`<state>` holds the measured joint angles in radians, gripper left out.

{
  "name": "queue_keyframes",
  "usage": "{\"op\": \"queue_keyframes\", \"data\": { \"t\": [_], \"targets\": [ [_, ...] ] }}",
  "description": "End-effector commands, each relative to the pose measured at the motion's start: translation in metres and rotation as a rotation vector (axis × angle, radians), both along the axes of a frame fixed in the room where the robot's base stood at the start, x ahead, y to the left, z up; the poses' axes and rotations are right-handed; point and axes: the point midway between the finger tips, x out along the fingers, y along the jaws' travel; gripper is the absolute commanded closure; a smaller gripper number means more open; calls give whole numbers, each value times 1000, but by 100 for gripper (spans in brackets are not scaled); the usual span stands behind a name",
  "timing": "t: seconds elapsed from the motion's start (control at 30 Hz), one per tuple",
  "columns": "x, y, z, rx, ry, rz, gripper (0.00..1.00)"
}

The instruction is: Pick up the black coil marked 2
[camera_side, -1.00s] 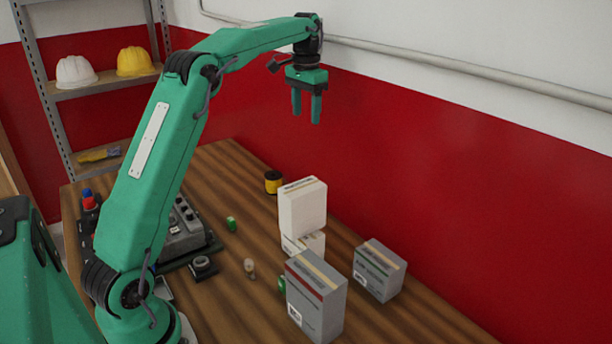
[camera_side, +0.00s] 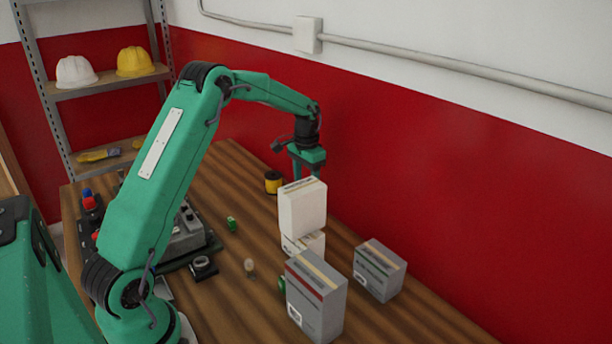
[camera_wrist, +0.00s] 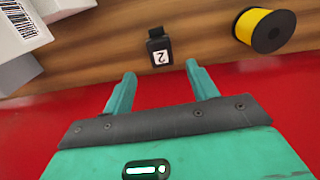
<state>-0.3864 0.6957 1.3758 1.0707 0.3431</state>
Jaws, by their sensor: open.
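The black coil marked 2 (camera_wrist: 158,46) lies on the wooden table in the wrist view, with a white label showing the digit upside down. It sits beyond my fingertips, roughly in line with the gap between them. My gripper (camera_wrist: 156,82) is open and empty, its two green fingers apart. In the side view my gripper (camera_side: 306,168) points down behind the stacked white boxes, and its fingertips are partly hidden by them. The coil cannot be seen in the side view.
A yellow spool (camera_wrist: 264,29) lies right of the coil; it also shows in the side view (camera_side: 273,182). A white box (camera_side: 302,208) stands on another beside my gripper. Two grey boxes (camera_side: 316,297) (camera_side: 379,270) stand nearer the front. The red wall (camera_side: 430,190) is close behind.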

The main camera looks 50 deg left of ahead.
Motion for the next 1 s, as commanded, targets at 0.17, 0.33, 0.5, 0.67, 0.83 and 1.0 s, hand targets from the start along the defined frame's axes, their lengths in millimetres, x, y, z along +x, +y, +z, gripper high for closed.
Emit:
{"op": "queue_keyframes", "data": {
  "t": [0.17, 0.33, 0.5, 0.67, 0.83, 1.0],
  "targets": [
    [0, 0, -9, 1, -2, 0, 42],
    [0, 0, -14, 0, 0, 0, 42],
    [0, 0, -28, 0, 1, 0, 42],
    [0, 0, -35, 0, -1, 0, 42],
    [0, 0, -36, 0, -1, 0, 42],
    [-1, 1, -48, 0, 1, 0, 42]
  ]
}}
